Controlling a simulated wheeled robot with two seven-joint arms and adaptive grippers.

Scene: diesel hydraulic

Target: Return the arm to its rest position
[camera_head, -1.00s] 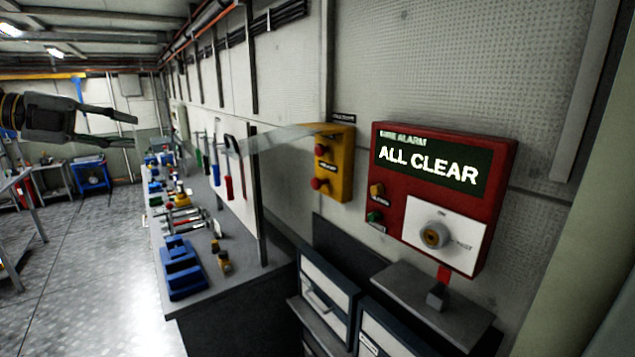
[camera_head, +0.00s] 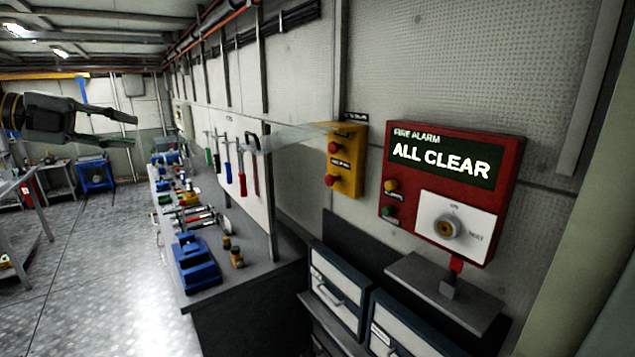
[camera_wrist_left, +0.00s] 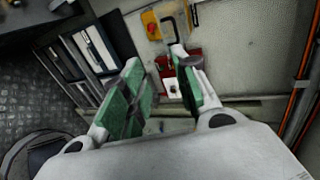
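My left gripper (camera_head: 134,130) is in the upper left of the head view, in the air to the left of the workbench. Its two fingers are apart with nothing between them. In the left wrist view its green-padded fingers (camera_wrist_left: 155,90) are also spread and empty. My right gripper is in neither view. The red fire alarm box (camera_head: 512,150) reads ALL CLEAR and hangs on the wall at the right, with a white key-switch plate (camera_head: 480,238).
A workbench (camera_head: 262,262) with a blue vise-like block (camera_head: 196,265) and hanging tools runs along the wall. A yellow button box (camera_head: 347,160) is beside the alarm. Drawer cabinets (camera_head: 338,285) stand below.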

